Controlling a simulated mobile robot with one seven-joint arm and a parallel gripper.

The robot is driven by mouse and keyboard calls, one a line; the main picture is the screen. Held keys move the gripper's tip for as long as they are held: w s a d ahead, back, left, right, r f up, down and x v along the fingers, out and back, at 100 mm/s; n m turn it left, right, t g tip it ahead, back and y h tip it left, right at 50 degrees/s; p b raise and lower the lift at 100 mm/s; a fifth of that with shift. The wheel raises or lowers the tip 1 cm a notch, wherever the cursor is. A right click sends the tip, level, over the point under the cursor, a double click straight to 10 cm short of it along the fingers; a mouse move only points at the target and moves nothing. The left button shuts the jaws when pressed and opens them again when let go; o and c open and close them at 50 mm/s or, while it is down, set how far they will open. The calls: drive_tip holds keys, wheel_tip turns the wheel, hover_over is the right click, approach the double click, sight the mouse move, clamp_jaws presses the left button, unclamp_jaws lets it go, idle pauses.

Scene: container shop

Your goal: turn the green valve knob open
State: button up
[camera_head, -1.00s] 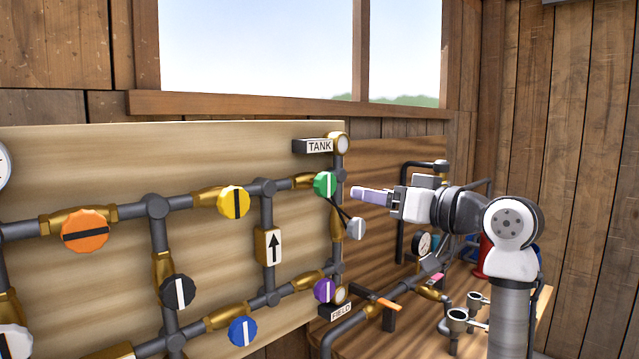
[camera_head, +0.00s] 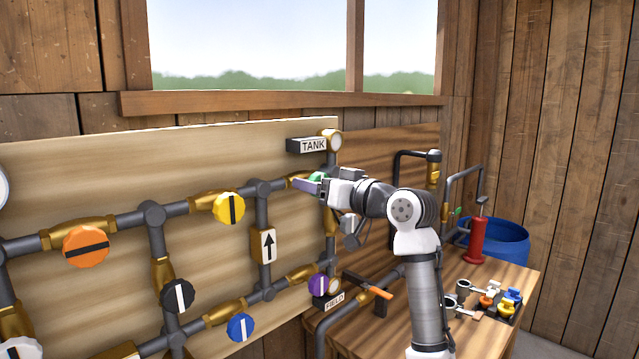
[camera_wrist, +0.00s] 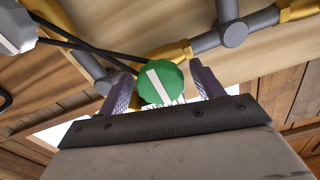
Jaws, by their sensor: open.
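The green valve knob (camera_wrist: 161,84) has a white bar across its face and sits on the brass and grey piping. In the wrist view it lies between the two fingers of my open gripper (camera_wrist: 156,85), one on each side. I cannot tell whether the fingers touch it. In the head view my gripper (camera_head: 312,186) is at the knob (camera_head: 317,177), just below the TANK sign (camera_head: 312,145), and covers most of it.
Other knobs on the board are yellow (camera_head: 229,208), orange (camera_head: 86,246), black (camera_head: 178,296), blue (camera_head: 240,327) and purple (camera_head: 318,286). A workbench (camera_head: 500,281) at the right carries a red cylinder (camera_head: 477,243) and small valve parts. A blue barrel (camera_head: 507,243) stands behind.

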drive_tip(key=c, duration=1)
drive_tip(key=shift+f, duration=0.1)
drive_tip(key=n+b, duration=0.2)
drive_tip(key=n, duration=0.1)
drive_tip(key=n+b, duration=0.3)
drive_tip(key=n, duration=0.2)
drive_tip(key=n+b, duration=0.1)
drive_tip(key=n, duration=0.4)
drive_tip(key=shift+b, duration=0.3)
drive_tip(key=n+b, duration=0.1)
drive_tip(key=n, duration=0.3)
drive_tip(key=shift+n, duration=0.4)
